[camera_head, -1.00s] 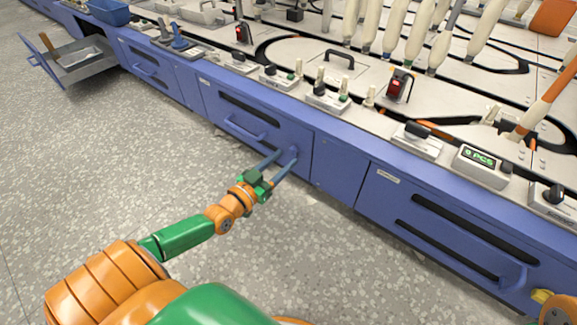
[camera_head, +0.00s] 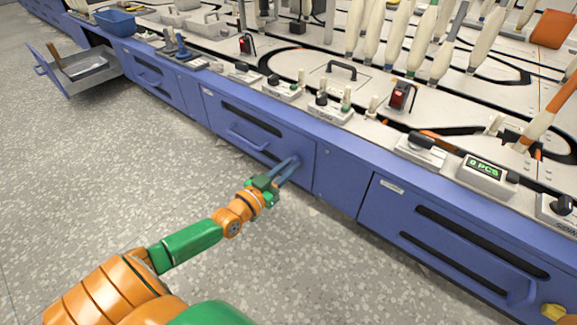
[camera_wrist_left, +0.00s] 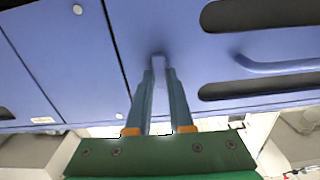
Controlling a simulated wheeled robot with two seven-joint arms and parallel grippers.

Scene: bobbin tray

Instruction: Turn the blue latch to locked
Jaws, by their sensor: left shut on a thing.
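The blue latch (camera_wrist_left: 158,62) sits on the blue cabinet front, the same colour as the panel. My left gripper (camera_wrist_left: 159,73) has its two grey-blue fingers on either side of the latch, shut on it. In the head view my left gripper (camera_head: 293,163) reaches the right end of a blue drawer front (camera_head: 225,121), where its fingers hide most of the latch. Whether the latch stands at locked cannot be told. My right gripper is not in view.
A drawer handle (camera_head: 247,139) and dark slots lie left of the latch in the head view. Another drawer (camera_head: 80,67) stands open at the far left. The worktop above carries bobbins, switches and a counter display (camera_head: 484,170). The speckled floor is clear.

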